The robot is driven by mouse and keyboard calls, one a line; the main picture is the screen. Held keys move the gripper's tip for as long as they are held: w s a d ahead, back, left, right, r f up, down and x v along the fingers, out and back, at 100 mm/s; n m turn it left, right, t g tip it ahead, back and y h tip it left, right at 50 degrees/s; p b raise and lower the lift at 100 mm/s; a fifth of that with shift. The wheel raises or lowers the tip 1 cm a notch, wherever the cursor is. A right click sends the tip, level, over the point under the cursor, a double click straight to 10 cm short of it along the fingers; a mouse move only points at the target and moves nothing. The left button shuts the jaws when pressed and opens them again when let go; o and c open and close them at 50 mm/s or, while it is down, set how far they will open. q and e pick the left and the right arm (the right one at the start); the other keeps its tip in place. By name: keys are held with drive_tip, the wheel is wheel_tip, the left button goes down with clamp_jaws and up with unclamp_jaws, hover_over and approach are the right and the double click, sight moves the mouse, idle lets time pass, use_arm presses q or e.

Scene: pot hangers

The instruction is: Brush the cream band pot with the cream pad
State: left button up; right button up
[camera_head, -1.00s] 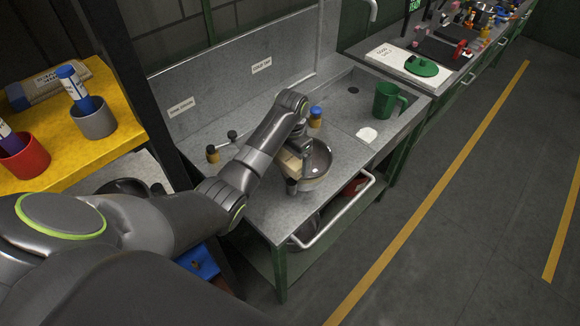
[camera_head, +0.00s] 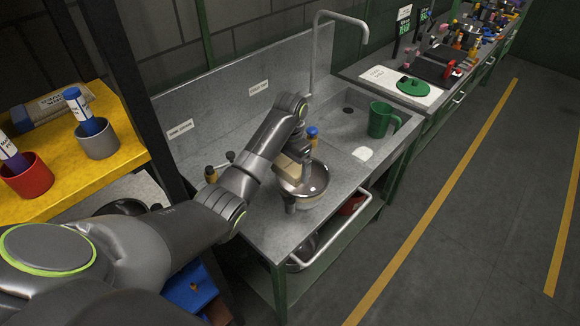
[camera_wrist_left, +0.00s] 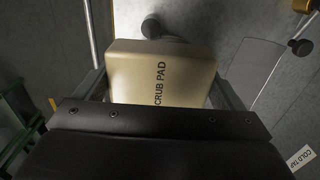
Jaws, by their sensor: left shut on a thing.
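My left gripper (camera_head: 303,166) is shut on the cream pad (camera_head: 288,168), at the back-left rim of a shiny round metal pot (camera_head: 313,188) on the grey bench. In the left wrist view the pad (camera_wrist_left: 160,72) fills the middle, lettered "SCRUB PAD", between the fingers of my left gripper (camera_wrist_left: 160,98). The pot's open mouth faces up. I cannot make out its cream band, or tell whether the pad touches the pot. My right gripper is not in view.
A green mug (camera_head: 382,119) and a white patch (camera_head: 362,153) are at the sink on the right. A blue-topped bottle (camera_head: 312,135) stands behind the pot. A rail (camera_head: 335,237) runs along the bench front. A yellow shelf (camera_head: 72,160) with cups is at left.

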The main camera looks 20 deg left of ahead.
use_arm(q)
drive_tip(key=shift+r, duration=2.75)
drive_tip(key=shift+f, duration=0.1)
